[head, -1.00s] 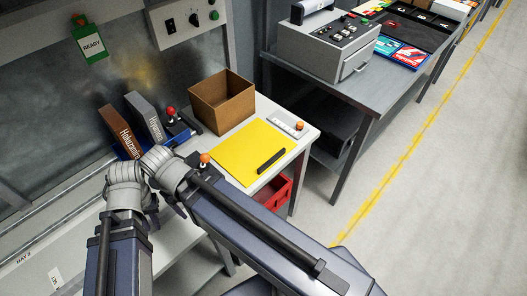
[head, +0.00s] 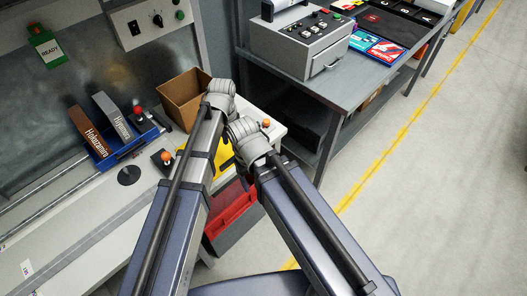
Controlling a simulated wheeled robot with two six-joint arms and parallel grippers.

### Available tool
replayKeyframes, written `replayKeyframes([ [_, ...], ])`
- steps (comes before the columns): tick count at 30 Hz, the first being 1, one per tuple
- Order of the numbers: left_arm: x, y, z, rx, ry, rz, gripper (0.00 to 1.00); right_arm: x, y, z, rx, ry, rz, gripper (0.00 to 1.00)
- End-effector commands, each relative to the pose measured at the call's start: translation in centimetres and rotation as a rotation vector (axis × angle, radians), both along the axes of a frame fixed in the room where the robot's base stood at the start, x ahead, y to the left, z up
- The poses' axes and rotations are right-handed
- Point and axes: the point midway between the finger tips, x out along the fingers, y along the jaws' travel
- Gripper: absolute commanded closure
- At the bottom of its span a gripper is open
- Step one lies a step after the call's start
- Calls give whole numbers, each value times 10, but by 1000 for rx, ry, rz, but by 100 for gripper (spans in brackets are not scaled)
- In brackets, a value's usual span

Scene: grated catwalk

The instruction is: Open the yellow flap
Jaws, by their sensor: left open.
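The yellow flap (head: 224,157) lies on the white bench top, mostly covered by my arm links. Only yellow patches show between and beside them. Its black bar handle is hidden or cannot be told from my dark wrist parts. My left gripper (head: 242,177) is open. It is largely hidden behind my grey arm joints, over the front part of the flap. I cannot tell whether it touches the flap or the handle. My right gripper is not in view.
A cardboard box (head: 180,97) stands behind the flap. Orange-knobbed parts (head: 266,123) lie beside it. A blue bin (head: 122,146) with boxes is at left. A red crate (head: 232,208) sits below. A grey control box (head: 300,47) stands on the rear table.

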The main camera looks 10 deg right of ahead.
Motion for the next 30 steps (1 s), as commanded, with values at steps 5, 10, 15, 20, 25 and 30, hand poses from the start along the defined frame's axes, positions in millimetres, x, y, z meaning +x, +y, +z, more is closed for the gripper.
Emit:
replayKeyframes([
  [5,4,-1,0,-3,-1,-14,55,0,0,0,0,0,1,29],
  [10,3,-1,-4,-3,-1,-14,55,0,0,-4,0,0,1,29],
  [15,3,-1,-16,-3,-1,-13,55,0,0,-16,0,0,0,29],
  [20,3,-1,-35,-2,0,-13,55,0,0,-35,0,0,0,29],
  [25,3,-1,-58,-2,0,-13,55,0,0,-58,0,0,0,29],
  [30,3,-1,-75,-2,0,-12,55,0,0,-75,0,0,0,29],
])
